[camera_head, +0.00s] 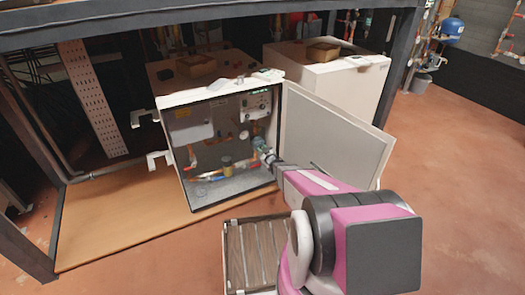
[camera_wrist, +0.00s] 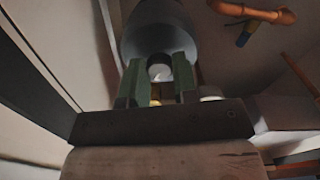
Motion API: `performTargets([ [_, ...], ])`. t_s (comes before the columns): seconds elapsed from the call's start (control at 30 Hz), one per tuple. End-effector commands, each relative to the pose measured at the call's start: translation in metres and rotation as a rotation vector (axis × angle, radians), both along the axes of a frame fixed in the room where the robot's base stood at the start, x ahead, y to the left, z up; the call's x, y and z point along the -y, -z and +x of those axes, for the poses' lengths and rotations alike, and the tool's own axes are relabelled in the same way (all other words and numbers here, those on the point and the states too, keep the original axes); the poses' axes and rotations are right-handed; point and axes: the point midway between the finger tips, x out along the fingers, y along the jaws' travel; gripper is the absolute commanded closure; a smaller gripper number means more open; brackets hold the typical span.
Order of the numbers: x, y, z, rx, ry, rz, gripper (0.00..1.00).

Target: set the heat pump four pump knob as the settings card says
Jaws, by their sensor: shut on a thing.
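The open heat pump cabinet (camera_head: 163,120) stands on a wooden board, with pipes and valves inside. My gripper (camera_head: 266,153) reaches into its right side, at a grey-teal pump (camera_head: 259,143). In the wrist view, the two green fingers of my gripper (camera_wrist: 159,82) stand either side of a small pale round knob (camera_wrist: 160,72) and are shut on it. The knob sits on the front of the rounded grey pump body (camera_wrist: 155,28). Its marks and setting cannot be read. A white sheet (camera_head: 193,133) inside the cabinet may be the settings card; its text is unreadable.
The cabinet door (camera_head: 335,135) hangs open to the right, close beside my arm. A white cabinet (camera_head: 335,85) stands behind. A slatted crate (camera_head: 232,255) lies on the floor in front. Copper pipes (camera_wrist: 255,12) run near the pump. The floor at right is clear.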

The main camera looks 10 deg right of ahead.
Motion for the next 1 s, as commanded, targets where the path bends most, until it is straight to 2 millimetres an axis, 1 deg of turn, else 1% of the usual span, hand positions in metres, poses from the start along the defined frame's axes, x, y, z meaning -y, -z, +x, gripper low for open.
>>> performTargets([
  [0.2, -0.0004, 0.0000, -0.0001, 0.049, 0.000, -0.147, 0.97],
  [0.43, -0.0005, 0.0000, -0.0002, 0.083, 0.000, -0.252, 0.97],
  [0.63, -0.0006, 0.0001, -0.0002, 0.096, 0.000, -0.294, 0.97],
  [1.0, -0.0007, 0.0001, -0.0002, 0.099, 0.000, -0.303, 0.97],
])
